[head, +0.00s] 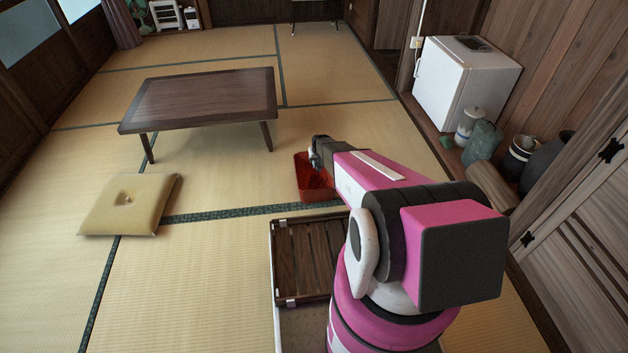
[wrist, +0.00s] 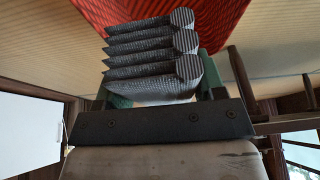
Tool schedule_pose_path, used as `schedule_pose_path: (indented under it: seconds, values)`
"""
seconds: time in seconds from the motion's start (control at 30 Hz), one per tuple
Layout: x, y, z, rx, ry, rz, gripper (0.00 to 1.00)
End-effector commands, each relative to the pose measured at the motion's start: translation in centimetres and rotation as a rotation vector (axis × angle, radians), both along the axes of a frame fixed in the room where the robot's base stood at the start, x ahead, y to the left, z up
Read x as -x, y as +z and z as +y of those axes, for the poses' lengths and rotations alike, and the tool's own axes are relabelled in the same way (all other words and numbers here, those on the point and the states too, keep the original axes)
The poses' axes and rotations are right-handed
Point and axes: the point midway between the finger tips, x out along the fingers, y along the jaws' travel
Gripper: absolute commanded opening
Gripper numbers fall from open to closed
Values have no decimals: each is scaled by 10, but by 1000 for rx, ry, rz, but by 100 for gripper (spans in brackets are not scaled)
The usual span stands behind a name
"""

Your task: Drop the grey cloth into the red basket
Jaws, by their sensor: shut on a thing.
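The red basket (head: 307,192) stands on the tatami in the middle of the head view, partly hidden by my arm. Its red ribbed inside (wrist: 222,22) fills the top of the wrist view. My gripper (wrist: 165,78) is shut on the grey cloth (wrist: 150,66), a folded, ribbed bundle between its green fingers. In the head view my gripper (head: 316,152) is over the basket; the cloth cannot be made out there. The wrist view shows the cloth in front of the basket's red surface; whether they touch cannot be told.
A low dark wooden table (head: 205,95) stands beyond the basket to the left. A tan cushion (head: 130,205) lies on the left. A white fridge (head: 455,85), a green vase (head: 482,142) and several jars line the right wall.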

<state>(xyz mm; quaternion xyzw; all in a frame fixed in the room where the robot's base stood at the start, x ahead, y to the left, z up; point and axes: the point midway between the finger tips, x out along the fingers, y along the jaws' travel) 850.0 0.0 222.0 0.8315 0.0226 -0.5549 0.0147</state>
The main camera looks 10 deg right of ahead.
Motion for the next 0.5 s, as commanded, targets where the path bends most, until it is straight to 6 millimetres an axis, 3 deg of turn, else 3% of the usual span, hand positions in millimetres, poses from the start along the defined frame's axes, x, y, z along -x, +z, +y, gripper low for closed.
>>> schedule_pose_path:
  seconds: [0.2,0.5]
  values:
    - [-1,-25,0,0,0,1,44]
    - [0,-31,0,0,0,0,44]
